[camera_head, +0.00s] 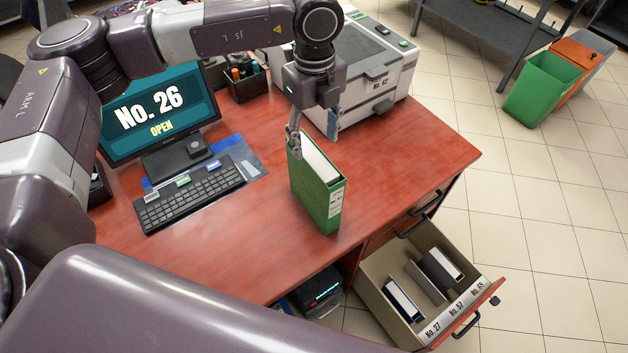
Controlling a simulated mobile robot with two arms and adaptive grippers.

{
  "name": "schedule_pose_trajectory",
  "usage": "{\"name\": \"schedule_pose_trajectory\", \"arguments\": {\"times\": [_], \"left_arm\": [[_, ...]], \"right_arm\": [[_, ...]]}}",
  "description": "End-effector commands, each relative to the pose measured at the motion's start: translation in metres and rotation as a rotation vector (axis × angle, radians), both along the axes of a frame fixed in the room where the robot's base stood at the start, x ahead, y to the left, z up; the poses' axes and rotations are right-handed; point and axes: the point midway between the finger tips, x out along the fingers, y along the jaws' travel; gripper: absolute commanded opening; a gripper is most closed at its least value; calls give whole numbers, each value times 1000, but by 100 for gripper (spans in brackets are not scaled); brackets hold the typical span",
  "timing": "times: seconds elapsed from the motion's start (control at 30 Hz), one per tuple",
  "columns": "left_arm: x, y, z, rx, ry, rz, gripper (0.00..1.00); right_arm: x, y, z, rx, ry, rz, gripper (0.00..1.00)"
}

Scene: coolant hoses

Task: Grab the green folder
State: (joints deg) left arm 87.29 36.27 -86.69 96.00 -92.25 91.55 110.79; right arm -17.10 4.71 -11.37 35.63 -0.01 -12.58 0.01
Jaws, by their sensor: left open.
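The green folder (317,190) stands upright on the red-brown desk (400,170), right of the keyboard. White pages show along its top and a white label is on its spine. My left gripper (313,132) is at the folder's far top end, pointing down. Its fingers are apart, one at the left edge of the folder and one to the right above the desk. I cannot tell whether either finger touches the folder. My right gripper is not in view.
A monitor (155,110) reading "No. 26 OPEN" and a keyboard (190,195) are at left. A printer (370,75) stands behind the folder. An open drawer (375,270) with several binders juts out at lower right. Bins (543,88) stand on the floor.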

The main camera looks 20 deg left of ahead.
Motion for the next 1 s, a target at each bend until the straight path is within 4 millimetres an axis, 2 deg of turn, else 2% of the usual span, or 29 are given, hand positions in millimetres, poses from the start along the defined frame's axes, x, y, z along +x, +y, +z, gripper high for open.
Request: {"name": "schedule_pose_trajectory", "arguments": {"times": [0.03, 0.2, 0.47, 0.7, 0.8, 1.0], "left_arm": [[-2, 0, -18, 5, 6, -2, 53], [-2, 0, -25, 7, 6, -1, 53], [-4, 0, -48, 6, 9, -3, 53], [-8, 1, -76, 5, 11, -5, 53], [-7, 1, -92, 5, 10, -5, 53], [-7, 0, -102, 3, 7, -5, 53]], "right_arm": [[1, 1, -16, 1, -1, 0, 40], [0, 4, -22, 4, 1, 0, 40], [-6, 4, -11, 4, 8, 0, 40], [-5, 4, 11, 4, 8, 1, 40], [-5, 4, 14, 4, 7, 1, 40], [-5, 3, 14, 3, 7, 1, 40]]}}
